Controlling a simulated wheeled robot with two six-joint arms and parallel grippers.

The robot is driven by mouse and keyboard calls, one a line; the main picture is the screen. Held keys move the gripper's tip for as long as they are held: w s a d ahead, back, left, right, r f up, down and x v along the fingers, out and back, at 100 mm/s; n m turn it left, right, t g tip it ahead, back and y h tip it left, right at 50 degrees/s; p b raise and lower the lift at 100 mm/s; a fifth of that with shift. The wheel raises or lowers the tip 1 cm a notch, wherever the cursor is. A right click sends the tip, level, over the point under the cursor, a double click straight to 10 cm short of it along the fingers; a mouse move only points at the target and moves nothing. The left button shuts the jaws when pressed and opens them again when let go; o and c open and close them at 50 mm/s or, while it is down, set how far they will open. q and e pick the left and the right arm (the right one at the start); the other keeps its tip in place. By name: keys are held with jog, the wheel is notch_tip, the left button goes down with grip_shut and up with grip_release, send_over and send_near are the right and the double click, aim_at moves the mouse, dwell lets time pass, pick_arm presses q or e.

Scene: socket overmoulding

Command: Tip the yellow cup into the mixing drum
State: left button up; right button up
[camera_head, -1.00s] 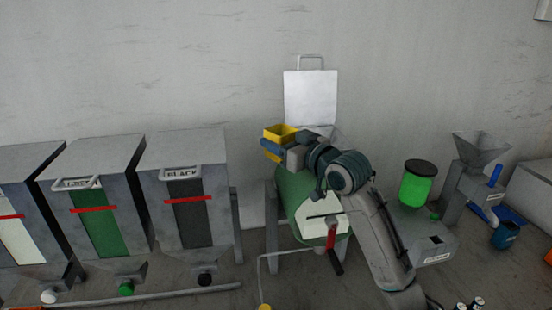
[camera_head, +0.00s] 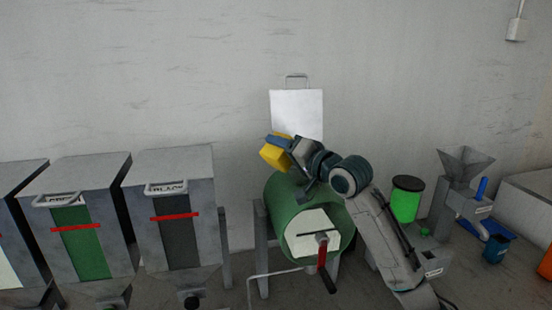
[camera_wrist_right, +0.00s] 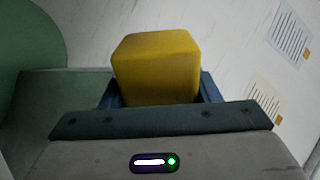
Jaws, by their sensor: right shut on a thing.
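The yellow cup (camera_head: 275,154) is held in my right gripper (camera_head: 279,143) above the back left of the green mixing drum (camera_head: 290,210). The cup is tilted, its bottom facing the camera and its mouth turned away, so its inside is hidden. In the right wrist view the yellow cup (camera_wrist_right: 157,68) sits between the blue fingers (camera_wrist_right: 208,88), and part of the drum (camera_wrist_right: 28,45) shows at the upper left. The drum's opening is hidden behind the arm and the drum body. My left gripper does not show.
A white lid panel (camera_head: 297,115) with a handle stands upright behind the drum. Grey bins with green (camera_head: 80,243) and black (camera_head: 178,235) strips stand at the left. A green jar (camera_head: 405,200) and a grey hopper (camera_head: 466,170) are at the right.

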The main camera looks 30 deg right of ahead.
jog(key=shift+w+d+m+b, duration=0.3)
jog(key=shift+d+m+b, duration=0.15)
jog(key=shift+d+m, duration=0.4)
jog(key=shift+w+d+r+m+p, duration=0.1)
jog(key=shift+d+r+m+p, duration=0.55)
jog(key=shift+m, duration=0.1)
jog(key=shift+d+r+m+p, duration=0.1)
jog(key=shift+d+m+p, duration=0.2)
jog(key=shift+m+p, duration=0.1)
jog(key=shift+w+d+r+m+p, duration=0.15)
jog(key=shift+w+d+m+p, duration=0.2)
jog(key=shift+m+p, duration=0.65)
jog(key=shift+r+m+p, duration=0.25)
jog(key=shift+m+p, duration=0.55)
jog(key=shift+p, duration=0.4)
jog(key=shift+d+r+m+p, duration=0.15)
jog(key=shift+d+m+p, duration=0.1)
jog(key=shift+m+p, duration=0.6)
jog(key=n, duration=0.1)
jog(key=f+n, duration=0.1)
jog(key=n, duration=0.1)
jog(key=shift+a+b, duration=0.3)
jog(key=shift+a, duration=0.05)
jog(key=shift+a+f+n, duration=0.1)
jog(key=shift+n, duration=0.35)
